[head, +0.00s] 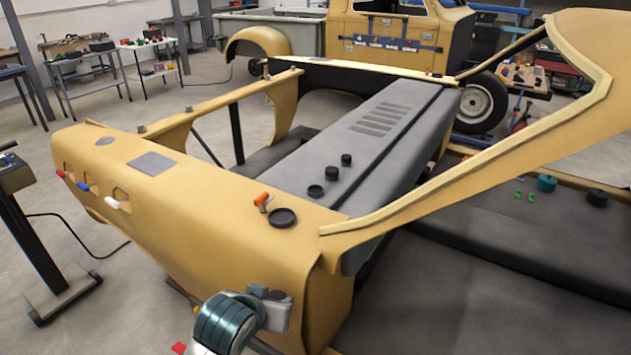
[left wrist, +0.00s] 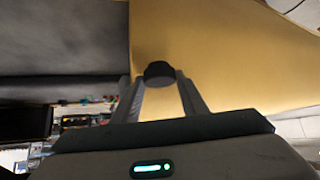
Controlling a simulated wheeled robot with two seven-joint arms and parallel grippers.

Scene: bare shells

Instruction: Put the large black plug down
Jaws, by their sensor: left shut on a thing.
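My left gripper (head: 272,294) is low in the head view, in front of the yellow panel (head: 190,200). In the left wrist view its two fingers (left wrist: 160,88) are shut on a black round plug (left wrist: 159,70), with the yellow panel behind it. In the head view the held plug cannot be made out. Other black round pieces stand on the car: a wide dish-like one (head: 282,218) on the yellow panel, and smaller ones (head: 332,172) on the grey panel. My right gripper is not in view.
An orange-handled piece (head: 263,202) lies beside the wide black one. White, red and blue pieces (head: 112,203) sit in holes at the panel's left end. A teal cylinder (head: 546,184) and a black knob (head: 597,197) stand at the right. The yellow panel's middle is clear.

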